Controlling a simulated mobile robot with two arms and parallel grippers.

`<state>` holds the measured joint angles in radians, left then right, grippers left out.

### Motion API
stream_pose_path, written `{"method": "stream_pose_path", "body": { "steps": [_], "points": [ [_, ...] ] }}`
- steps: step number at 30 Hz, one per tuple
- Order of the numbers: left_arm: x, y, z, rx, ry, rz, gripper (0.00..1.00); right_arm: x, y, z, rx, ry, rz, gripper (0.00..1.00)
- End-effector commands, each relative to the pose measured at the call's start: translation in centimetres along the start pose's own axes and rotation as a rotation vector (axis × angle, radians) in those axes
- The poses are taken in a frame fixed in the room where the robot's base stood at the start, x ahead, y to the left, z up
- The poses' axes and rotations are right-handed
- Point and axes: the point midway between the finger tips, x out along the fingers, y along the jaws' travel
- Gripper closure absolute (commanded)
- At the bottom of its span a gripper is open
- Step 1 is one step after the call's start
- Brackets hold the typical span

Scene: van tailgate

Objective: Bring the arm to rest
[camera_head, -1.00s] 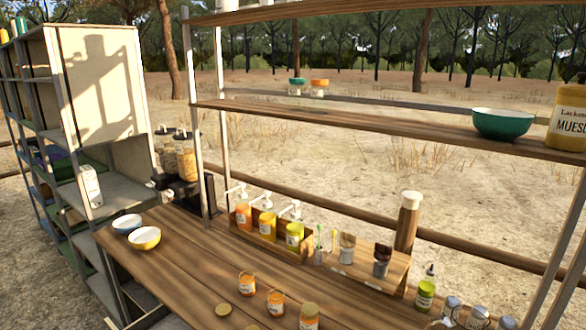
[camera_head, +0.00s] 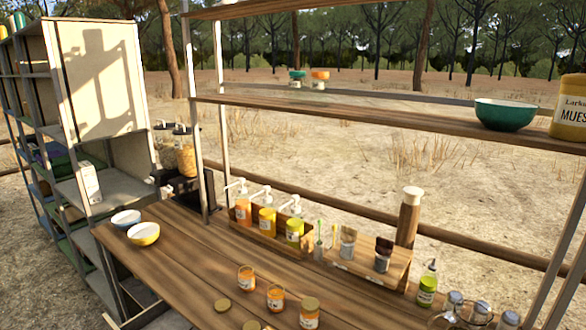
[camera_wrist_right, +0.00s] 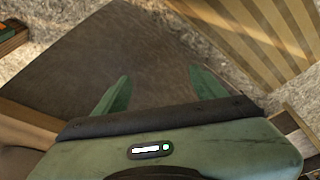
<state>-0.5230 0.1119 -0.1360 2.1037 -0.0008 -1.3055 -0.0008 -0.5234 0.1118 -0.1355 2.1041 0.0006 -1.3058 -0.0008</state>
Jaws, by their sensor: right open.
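My right gripper (camera_wrist_right: 160,88) shows in the right wrist view. Its two green fingers are spread apart with nothing between them. Below the fingers is a dark brown flat surface (camera_wrist_right: 100,55), with gravelly ground beyond it. No arm or gripper of mine shows in the head view, and my left gripper is in neither view.
A wooden counter (camera_head: 190,260) holds bowls (camera_head: 143,234), jars (camera_head: 276,298) and pump bottles (camera_head: 267,220). A shelf (camera_head: 360,118) above bears a green bowl (camera_head: 505,114) and a muesli tub (camera_head: 570,108). A shelf unit (camera_head: 95,80) stands left. The counter's left middle is clear.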

Motion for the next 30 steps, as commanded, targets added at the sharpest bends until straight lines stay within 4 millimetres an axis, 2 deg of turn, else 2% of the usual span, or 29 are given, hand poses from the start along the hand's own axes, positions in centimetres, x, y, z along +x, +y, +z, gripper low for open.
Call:
{"method": "stream_pose_path", "body": {
  "steps": [1,5,8,9,12,15,18,22,26,30],
  "points": [
    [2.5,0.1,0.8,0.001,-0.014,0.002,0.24,2.5,-0.1,0.9,-0.001,-0.014,-0.002,0.29],
    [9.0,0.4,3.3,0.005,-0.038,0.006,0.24,9.0,-0.4,3.3,-0.005,-0.038,-0.005,0.29],
    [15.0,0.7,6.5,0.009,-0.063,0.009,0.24,15.0,-0.7,6.5,-0.009,-0.062,-0.008,0.29],
    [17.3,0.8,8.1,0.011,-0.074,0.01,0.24,17.4,-0.8,8.1,-0.011,-0.073,-0.009,0.29],
    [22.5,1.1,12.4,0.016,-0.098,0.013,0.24,22.5,-1.1,12.4,-0.017,-0.097,-0.012,0.29],
    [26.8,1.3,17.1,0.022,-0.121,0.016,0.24,26.8,-1.3,17.1,-0.023,-0.121,-0.015,0.29],
    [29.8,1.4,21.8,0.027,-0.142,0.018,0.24,29.8,-1.4,21.8,-0.028,-0.141,-0.017,0.29],
    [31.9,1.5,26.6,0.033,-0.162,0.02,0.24,31.9,-1.4,26.5,-0.033,-0.161,-0.018,0.29],
    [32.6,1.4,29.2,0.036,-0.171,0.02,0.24,32.7,-1.4,29.2,-0.037,-0.171,-0.019,0.29],
    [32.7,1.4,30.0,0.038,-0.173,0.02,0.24,32.8,-1.4,30.0,-0.038,-0.172,-0.019,0.29]
  ]
}}
